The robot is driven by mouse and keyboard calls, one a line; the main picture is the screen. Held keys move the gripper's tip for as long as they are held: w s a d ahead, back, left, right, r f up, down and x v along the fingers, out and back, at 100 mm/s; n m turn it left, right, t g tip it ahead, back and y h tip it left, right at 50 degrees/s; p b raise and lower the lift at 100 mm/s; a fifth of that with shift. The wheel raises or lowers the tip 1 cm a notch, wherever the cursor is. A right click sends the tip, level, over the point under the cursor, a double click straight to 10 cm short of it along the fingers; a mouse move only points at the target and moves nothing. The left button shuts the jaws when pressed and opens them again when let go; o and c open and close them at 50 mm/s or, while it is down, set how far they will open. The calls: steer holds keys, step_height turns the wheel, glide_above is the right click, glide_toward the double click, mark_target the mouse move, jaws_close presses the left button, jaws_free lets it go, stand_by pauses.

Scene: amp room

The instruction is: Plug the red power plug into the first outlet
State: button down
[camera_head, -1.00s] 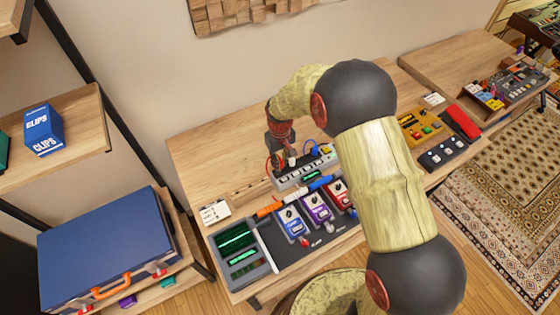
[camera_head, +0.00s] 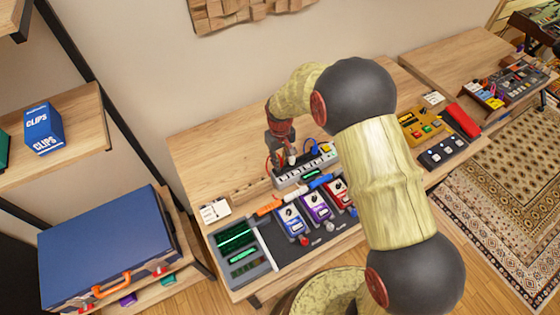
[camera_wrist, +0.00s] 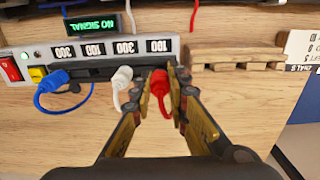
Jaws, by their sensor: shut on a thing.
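The red power plug (camera_wrist: 158,81) is between the two fingers of my gripper (camera_wrist: 164,85), which is shut on it. Its red cable hangs toward the camera. A white plug (camera_wrist: 122,75) and a blue plug (camera_wrist: 57,78) sit along the strip.
A green "NO SIGNAL" display (camera_wrist: 88,25) and a red switch (camera_wrist: 10,68) are by the strip. A wooden rack (camera_wrist: 235,55) lies just right of my gripper in the wrist view. Blue (camera_head: 291,220), purple and red pedals stand in front of the strip.

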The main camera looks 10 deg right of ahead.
steer(key=shift+f+b, duration=0.4)
steer(key=shift+f, duration=0.6)
stand_by(1.5)
steer(key=c, duration=1.7)
jaws_free()
steer(key=shift+o, duration=1)
steer(key=shift+o, duration=1.2)
steer(key=shift+r+p, duration=2.15)
steer(key=shift+r, duration=1.4)
